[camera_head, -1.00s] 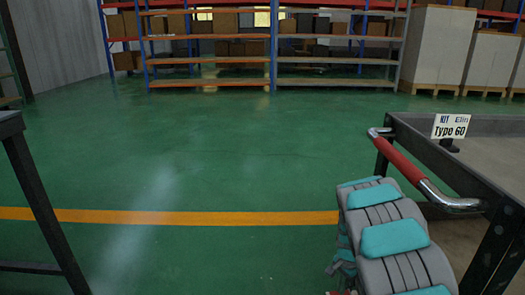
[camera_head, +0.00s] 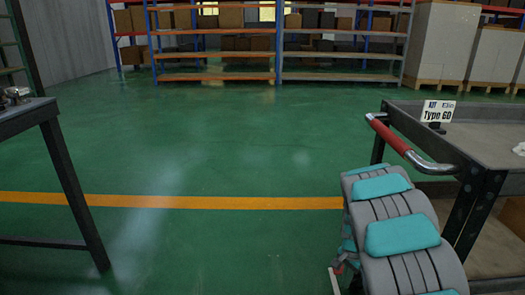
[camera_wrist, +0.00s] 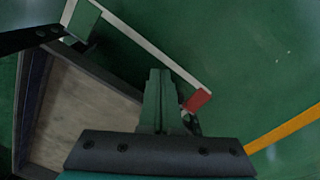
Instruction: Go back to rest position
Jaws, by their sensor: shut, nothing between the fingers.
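My gripper (camera_wrist: 158,100) shows at the lower middle of the wrist view, with its two dark green fingers together and nothing between them.
A cart (camera_head: 470,140) with a red handle (camera_head: 392,138) and a "Type 60" sign (camera_head: 437,111) stands right, close beside my arm. A dark table (camera_head: 25,115) with metal parts (camera_head: 17,94) stands left. Open floor (camera_head: 220,160) lies between, with shelves (camera_head: 280,78) behind.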

